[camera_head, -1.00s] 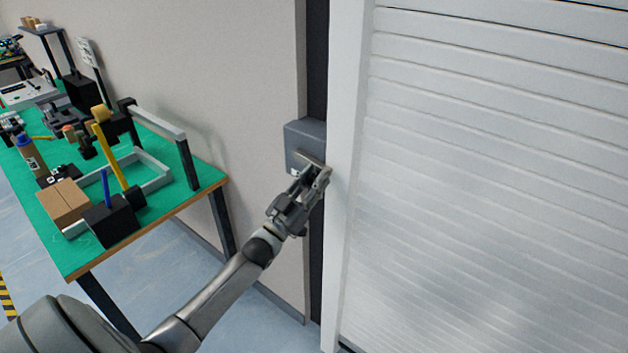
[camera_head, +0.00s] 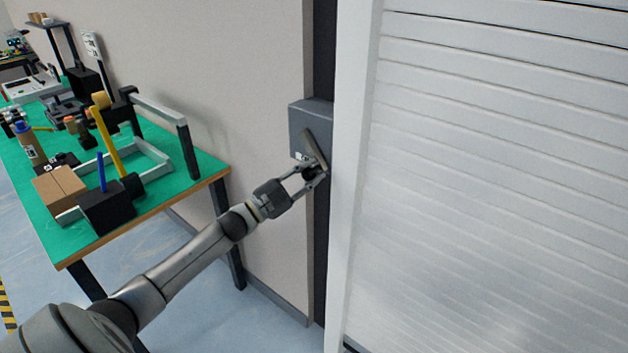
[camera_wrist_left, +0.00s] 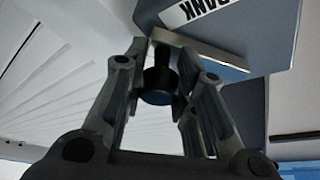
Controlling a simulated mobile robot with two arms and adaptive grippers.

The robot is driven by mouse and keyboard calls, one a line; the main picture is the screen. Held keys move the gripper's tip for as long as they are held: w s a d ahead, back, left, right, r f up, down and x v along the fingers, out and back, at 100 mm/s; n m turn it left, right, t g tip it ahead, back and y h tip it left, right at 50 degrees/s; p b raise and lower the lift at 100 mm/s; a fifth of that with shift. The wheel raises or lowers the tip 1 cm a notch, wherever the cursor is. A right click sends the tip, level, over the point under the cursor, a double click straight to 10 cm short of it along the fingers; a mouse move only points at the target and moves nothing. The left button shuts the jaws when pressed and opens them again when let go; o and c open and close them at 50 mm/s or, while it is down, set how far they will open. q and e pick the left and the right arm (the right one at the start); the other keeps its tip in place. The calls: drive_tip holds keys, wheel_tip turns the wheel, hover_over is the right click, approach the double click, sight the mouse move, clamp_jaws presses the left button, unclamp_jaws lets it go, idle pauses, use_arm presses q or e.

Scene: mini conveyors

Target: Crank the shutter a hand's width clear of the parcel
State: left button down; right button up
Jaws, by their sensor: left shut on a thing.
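A grey crank box (camera_head: 308,118) is on the wall left of the shutter's frame. Its crank arm (camera_head: 314,150) slants down to the right from the box. My left gripper (camera_head: 312,174) is shut on the dark crank knob at the arm's lower end. In the left wrist view the knob (camera_wrist_left: 159,84) sits between the fingers, under the pale crank arm (camera_wrist_left: 205,50). The parcel behind the shutter is not in view. My right gripper is not in view.
A green-topped workbench (camera_head: 190,180) stands at the left with a cardboard box (camera_head: 60,192), a black block (camera_head: 107,207) and other items on it. The white shutter frame (camera_head: 348,180) stands close beside the gripper. Floor between bench and wall is clear.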

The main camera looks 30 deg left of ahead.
use_arm(q)
drive_tip(key=a+m+b, duration=0.1)
drive_tip(key=a+f+m+g, duration=0.1)
drive_tip(key=m, duration=0.1)
drive_tip(key=shift+w+f+m+h+b, duration=0.1)
drive_tip(key=shift+f+m+h+b, duration=0.2)
drive_tip(key=shift+b, duration=0.1)
drive_tip(key=shift+w+a+m+g+b, duration=0.1)
drive_tip(key=shift+a+m+g+b, duration=0.45)
drive_tip(key=shift+a+m, duration=0.55)
drive_tip(key=shift+w+a+m+g+b, duration=0.1)
drive_tip(key=shift+a+m+g+b, duration=0.45)
drive_tip(key=shift+m, duration=0.9)
drive_tip(key=shift+a+m+g+b, duration=0.35)
drive_tip(key=shift+a+m+g, duration=0.15)
drive_tip(key=shift+a+m, duration=0.65)
drive_tip(key=shift+d, duration=0.1)
drive_tip(key=c, duration=1.1)
unclamp_jaws()
drive_tip(key=shift+c, duration=0.2)
drive_tip(key=shift+r, duration=0.1)
drive_tip(key=shift+s, duration=0.1)
